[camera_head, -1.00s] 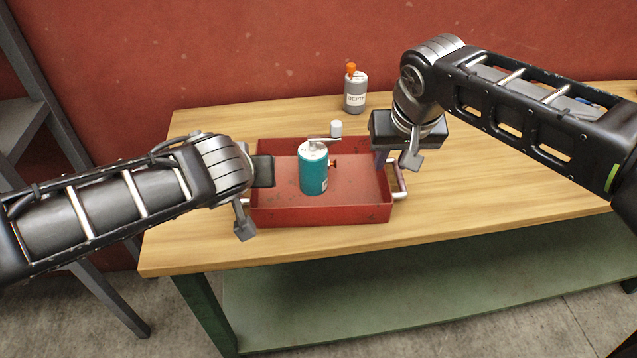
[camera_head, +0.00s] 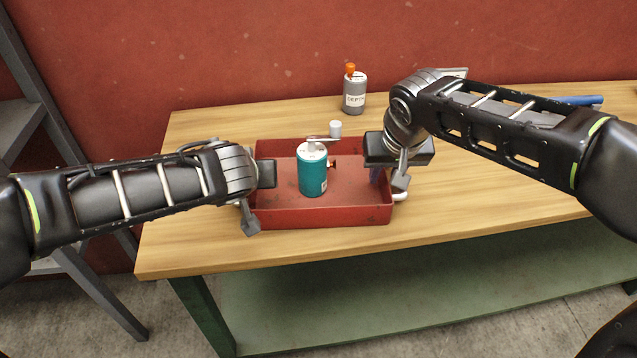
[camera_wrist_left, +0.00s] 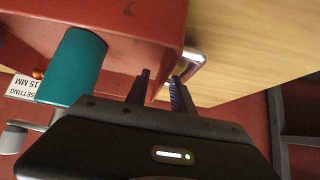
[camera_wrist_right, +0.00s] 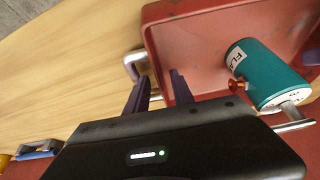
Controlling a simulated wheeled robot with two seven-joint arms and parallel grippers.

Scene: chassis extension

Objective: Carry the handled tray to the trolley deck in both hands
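The red handled tray (camera_head: 330,216) sits flat on the wooden workbench with a teal canister (camera_head: 312,175) standing in it. Metal handles are on its left and right ends; the right handle (camera_head: 401,196) shows in the head view. My left gripper (camera_wrist_left: 160,90) is at the left end, its fingers apart beside the left handle (camera_wrist_left: 194,66) and the tray wall. My right gripper (camera_wrist_right: 159,90) is at the right end, fingers apart beside the handle (camera_wrist_right: 131,66). Neither visibly clamps a handle; in the head view the arms partly hide the fingertips. I cannot identify the trolley deck.
A grey bottle with an orange cap (camera_head: 354,90) stands behind the tray. A blue item (camera_head: 580,100) lies at the bench's far right. A grey metal frame (camera_head: 22,125) stands left of the bench. The bench front (camera_head: 480,215) is clear.

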